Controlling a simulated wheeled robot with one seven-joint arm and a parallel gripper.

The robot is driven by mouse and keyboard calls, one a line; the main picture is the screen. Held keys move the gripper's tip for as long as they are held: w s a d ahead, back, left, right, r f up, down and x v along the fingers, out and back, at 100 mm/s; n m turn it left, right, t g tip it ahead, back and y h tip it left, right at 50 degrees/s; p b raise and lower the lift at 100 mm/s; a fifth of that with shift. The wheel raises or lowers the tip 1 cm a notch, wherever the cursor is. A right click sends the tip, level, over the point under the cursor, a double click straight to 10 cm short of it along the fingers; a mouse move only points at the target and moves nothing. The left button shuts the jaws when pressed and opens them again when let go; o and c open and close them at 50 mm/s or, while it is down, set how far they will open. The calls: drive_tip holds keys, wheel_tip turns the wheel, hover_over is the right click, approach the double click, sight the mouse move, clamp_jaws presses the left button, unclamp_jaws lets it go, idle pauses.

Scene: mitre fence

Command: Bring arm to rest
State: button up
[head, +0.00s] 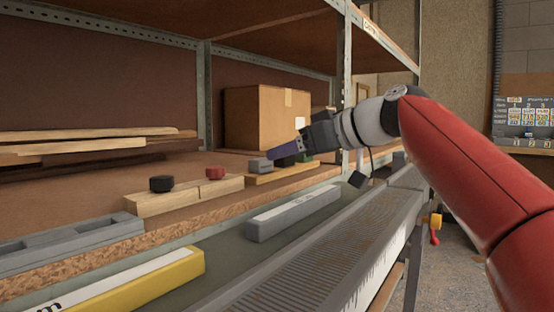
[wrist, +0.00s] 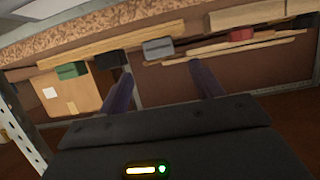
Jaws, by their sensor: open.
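My gripper (head: 278,154) hangs at the end of my red and grey arm, over the shelf's front edge in the head view. In the wrist view its two purple fingers (wrist: 162,84) are apart, with nothing between them. A small grey block (head: 260,165) sits on a wooden strip (head: 290,172) close to the fingertips; the wrist view shows this grey block (wrist: 158,48) beyond the gap. Whether the fingers touch it I cannot tell. A green block (head: 306,157) and a black block (wrist: 113,59) stand on the same strip, partly hidden by my gripper in the head view.
A cardboard box (head: 250,120) and stacked planks (head: 85,142) lie behind. A grey bar (head: 295,212) and a yellow level (head: 130,285) lie in front. A shelf post (head: 344,65) stands near my arm.

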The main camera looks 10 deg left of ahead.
drive_tip(key=shift+v, duration=0.8)
